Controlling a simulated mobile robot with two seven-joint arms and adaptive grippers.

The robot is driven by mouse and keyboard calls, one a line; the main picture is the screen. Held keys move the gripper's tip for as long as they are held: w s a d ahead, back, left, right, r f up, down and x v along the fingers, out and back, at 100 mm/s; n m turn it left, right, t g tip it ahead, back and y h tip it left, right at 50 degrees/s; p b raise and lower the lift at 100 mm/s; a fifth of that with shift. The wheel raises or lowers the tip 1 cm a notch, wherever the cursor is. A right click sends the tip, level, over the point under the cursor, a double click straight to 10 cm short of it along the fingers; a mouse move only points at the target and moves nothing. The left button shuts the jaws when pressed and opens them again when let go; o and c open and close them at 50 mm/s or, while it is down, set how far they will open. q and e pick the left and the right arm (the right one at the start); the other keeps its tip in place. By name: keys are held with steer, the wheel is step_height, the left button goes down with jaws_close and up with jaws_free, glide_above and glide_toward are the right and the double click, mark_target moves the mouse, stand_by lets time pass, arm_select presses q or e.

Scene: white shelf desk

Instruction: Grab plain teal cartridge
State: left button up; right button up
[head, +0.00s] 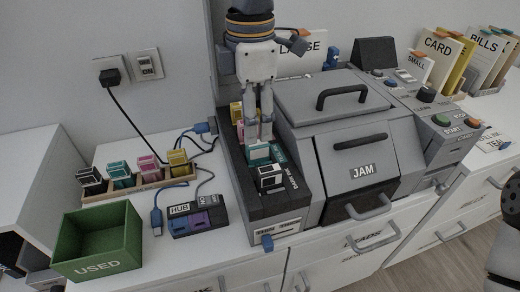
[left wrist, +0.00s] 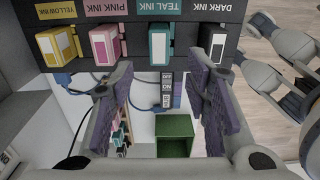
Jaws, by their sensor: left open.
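A teal cartridge (head: 258,151) sits in the teal ink slot of the grey machine; it also shows in the left wrist view (left wrist: 160,45), with a pale label. A second teal cartridge (head: 120,175) stands in the wooden rack on the desk. I cannot tell for certain which one is plain. My left gripper (head: 257,138) points down just above the machine's slots. Its purple-padded fingers (left wrist: 165,75) are spread and empty, with the slotted teal cartridge just past and between their tips.
A dark cartridge (head: 271,180), a pink one (left wrist: 104,45) and a yellow one (left wrist: 57,46) sit in neighbouring slots. The rack (head: 140,190), hub (head: 195,218) with cables and green USED bin (head: 98,245) stand left of the machine. The JAM cover (head: 365,165) is to the right.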

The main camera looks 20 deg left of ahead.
mark_target(258, 143)
arm_select(q)
steer(key=f, duration=0.6)
steer(key=shift+w+d+f, duration=0.25)
steer(key=shift+d+f, duration=0.1)
jaws_close()
